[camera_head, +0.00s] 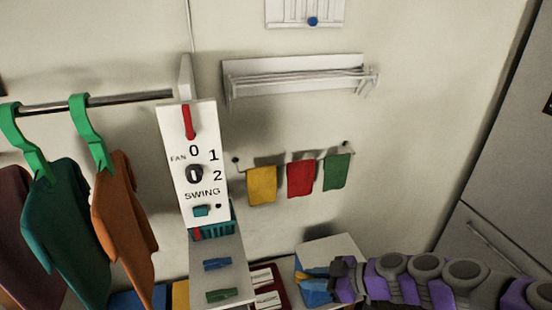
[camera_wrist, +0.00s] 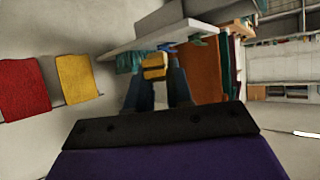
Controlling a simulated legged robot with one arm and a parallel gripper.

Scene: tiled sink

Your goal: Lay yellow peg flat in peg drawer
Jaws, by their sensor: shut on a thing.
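My gripper (camera_wrist: 155,75) is shut on the yellow peg (camera_wrist: 154,66), which sits between its dark blue fingertips in the wrist view. In the head view my gripper (camera_head: 309,280) is at the lower middle, in front of a white box, with the peg small and partly hidden. No drawer is plainly recognisable. A grey panel (camera_head: 212,249) carries a blue peg-like piece (camera_head: 217,264) and a green one (camera_head: 222,295), left of my gripper. A teal slatted basket (camera_head: 218,219) stands above it, with a red piece (camera_head: 198,234) at its front.
A white fan panel (camera_head: 188,150) rises above the basket. Clothes on green hangers (camera_head: 92,140) hang at left. Yellow, red and green cloths (camera_head: 300,178) hang on the wall. The white box (camera_head: 335,249) stands close behind my gripper. Air between the gripper and grey panel looks mostly clear.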

